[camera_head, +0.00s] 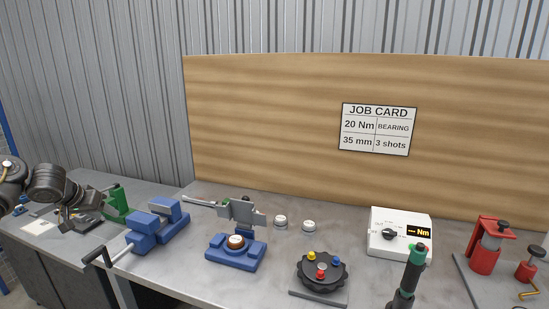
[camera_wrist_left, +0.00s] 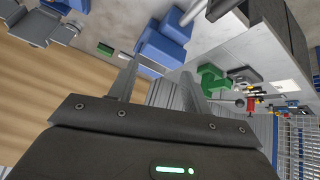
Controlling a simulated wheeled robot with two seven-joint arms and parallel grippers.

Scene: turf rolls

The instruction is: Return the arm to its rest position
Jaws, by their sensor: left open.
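My left arm (camera_head: 48,183) comes in at the left edge of the head view, raised over the left bench. My left gripper (camera_head: 72,218) hangs at its end, small and dark, near the green fixture. In the left wrist view its two fingers (camera_wrist_left: 160,85) are spread apart with nothing between them. The left wrist view is tilted and shows the blue vise (camera_wrist_left: 162,45) and the green fixture (camera_wrist_left: 212,80) beyond the fingers. My right gripper is not in view.
The blue vise (camera_head: 155,222) and green fixture (camera_head: 116,203) stand close to the left arm. Right of them are a blue holder (camera_head: 235,258), a black knobbed fixture (camera_head: 321,272), a white torque display (camera_head: 399,233) and a red press (camera_head: 486,250). A wooden board (camera_head: 270,110) closes the back.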

